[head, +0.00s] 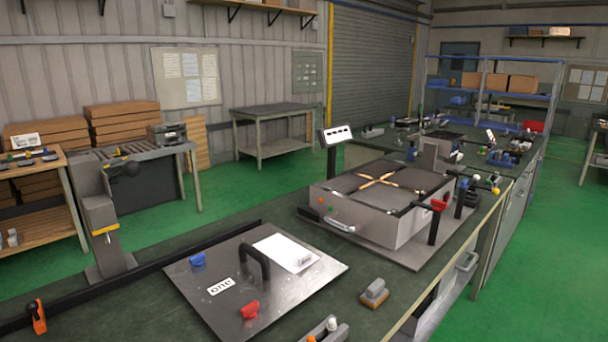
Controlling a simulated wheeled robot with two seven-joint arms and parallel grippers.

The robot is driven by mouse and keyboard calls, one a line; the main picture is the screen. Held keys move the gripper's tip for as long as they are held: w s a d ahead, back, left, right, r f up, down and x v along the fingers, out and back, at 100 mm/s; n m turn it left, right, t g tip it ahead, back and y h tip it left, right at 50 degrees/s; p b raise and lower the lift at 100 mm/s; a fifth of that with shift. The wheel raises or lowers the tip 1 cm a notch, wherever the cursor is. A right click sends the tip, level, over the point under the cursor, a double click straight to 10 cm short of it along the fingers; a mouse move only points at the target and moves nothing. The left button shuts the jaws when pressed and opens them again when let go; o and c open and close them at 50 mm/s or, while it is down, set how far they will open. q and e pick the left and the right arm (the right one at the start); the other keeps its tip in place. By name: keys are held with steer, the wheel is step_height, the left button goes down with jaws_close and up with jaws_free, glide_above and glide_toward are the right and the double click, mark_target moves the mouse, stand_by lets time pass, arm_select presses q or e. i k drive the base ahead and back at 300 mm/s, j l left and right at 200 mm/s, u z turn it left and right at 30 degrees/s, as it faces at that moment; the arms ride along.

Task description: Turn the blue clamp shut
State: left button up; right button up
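A small blue clamp (198,259) sits on the upper left part of a dark metal plate (215,310) on the green-topped bench. Its exact handle position is too small to tell. A matching red clamp (250,309) sits near the front edge of the same plate. A black arched handle (256,262) stands between them, beside a white sheet (287,252). I cannot make out either of my grippers in the head view.
A grey box-shaped fixture (400,232) with crossed strips on top stands behind the plate. A grey post with a yellow band (105,230) stands at left. A long black bar (150,270) runs behind the plate. A small brown-and-grey block (374,293) lies right of it.

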mark_target(465, 184)
steer(key=i+l, duration=0.45)
steer(key=l, duration=0.25)
steer(key=i+l, duration=0.25)
steer(key=l, duration=0.1)
